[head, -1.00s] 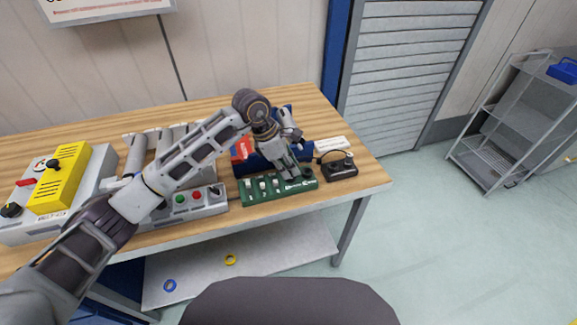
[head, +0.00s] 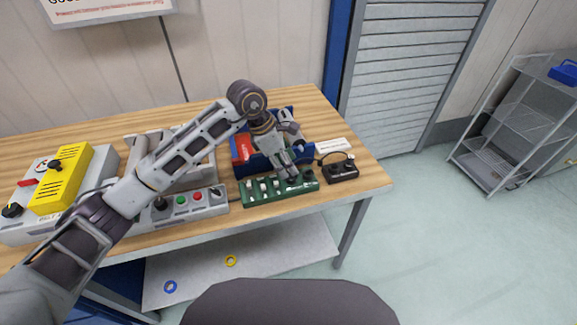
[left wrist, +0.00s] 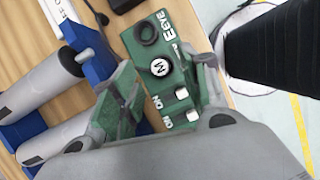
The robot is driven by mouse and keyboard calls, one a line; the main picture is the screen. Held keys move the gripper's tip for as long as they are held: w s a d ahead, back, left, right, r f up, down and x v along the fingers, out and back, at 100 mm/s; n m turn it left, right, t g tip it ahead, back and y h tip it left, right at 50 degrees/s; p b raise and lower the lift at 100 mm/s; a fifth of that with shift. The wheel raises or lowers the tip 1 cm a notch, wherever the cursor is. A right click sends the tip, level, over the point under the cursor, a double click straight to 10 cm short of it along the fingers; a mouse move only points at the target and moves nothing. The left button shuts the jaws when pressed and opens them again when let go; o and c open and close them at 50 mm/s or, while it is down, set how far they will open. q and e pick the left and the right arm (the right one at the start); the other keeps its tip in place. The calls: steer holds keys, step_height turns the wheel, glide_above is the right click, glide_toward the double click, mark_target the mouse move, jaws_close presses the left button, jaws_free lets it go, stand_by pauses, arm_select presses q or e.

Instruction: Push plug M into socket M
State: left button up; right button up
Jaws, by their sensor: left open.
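The green board (head: 262,192) lies near the table's front edge, with several pale parts along it. In the left wrist view, the board (left wrist: 176,108) bears a round black-and-white piece marked M (left wrist: 159,68) and a black ring (left wrist: 148,32) near the EYE lettering. I cannot tell whether the M piece is the plug, the socket or both together. My left gripper (head: 290,174) is over the board's right part. In the left wrist view the gripper (left wrist: 166,67) is open, its fingers on either side of the M piece, and nothing is held. My right gripper is not in view.
A black box (head: 341,170) with a cable stands just right of the board. A blue rack (head: 258,162) is behind it. A grey control box (head: 190,202) and a yellow box (head: 60,180) are to the left. The table's right corner is bare.

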arm_select(q)
steer(key=shift+v, duration=2.65)
steer(key=shift+r, duration=0.1)
